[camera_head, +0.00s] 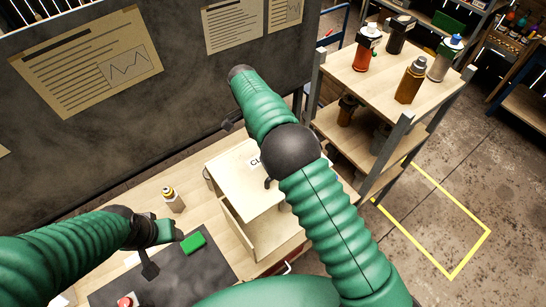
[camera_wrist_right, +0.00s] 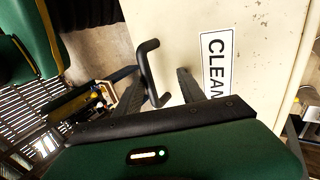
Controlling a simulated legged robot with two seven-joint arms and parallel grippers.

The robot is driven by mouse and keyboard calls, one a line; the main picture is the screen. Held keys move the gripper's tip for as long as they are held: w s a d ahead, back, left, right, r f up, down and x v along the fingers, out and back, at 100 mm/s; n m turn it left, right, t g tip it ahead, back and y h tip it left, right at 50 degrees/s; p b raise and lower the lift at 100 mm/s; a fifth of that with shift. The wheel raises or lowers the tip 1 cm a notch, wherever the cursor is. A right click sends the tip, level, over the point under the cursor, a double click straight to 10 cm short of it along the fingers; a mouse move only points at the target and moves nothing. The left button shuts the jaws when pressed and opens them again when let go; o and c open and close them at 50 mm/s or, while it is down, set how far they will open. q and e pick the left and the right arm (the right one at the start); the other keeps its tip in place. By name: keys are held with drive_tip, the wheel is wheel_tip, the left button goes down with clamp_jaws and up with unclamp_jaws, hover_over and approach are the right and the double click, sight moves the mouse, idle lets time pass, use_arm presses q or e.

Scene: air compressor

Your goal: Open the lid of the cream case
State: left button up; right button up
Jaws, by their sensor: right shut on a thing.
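The cream case (camera_head: 229,180) stands on the wooden workbench in the head view, partly hidden behind my right arm. Its "CLEAN" label shows in the right wrist view on the cream panel (camera_wrist_right: 260,60). A black bar handle (camera_wrist_right: 148,60) projects at that panel's left side. My right gripper (camera_wrist_right: 167,85) is shut on the handle, which lies between its dark fingers. In the head view, the right gripper is mostly hidden by the arm. I cannot tell exactly how far the lid stands open. My left gripper (camera_head: 155,255) is over the bench, left of the case; its finger gap is unclear.
A small bottle (camera_head: 173,199) stands left of the case. A green block (camera_head: 193,243) lies on the dark mat (camera_head: 205,270). A wooden shelf (camera_head: 375,80) with several bottles stands at right. A dark board with papers (camera_head: 150,100) is behind. Yellow lines (camera_head: 462,262) mark open floor.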

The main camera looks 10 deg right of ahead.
drive_tip(key=v, duration=0.2)
drive_tip(key=b+v, duration=0.1)
drive_tip(key=v, duration=0.1)
drive_tip(key=shift+w+f, duration=0.25)
drive_tip(key=shift+w, duration=0.1)
drive_tip(key=r+p, duration=0.2)
drive_tip(key=p, duration=0.1)
drive_tip(key=shift+w+a+r, duration=0.3)
drive_tip(key=shift+r, duration=0.1)
drive_tip(key=shift+w+f, duration=0.15)
drive_tip(key=shift+w, duration=0.05)
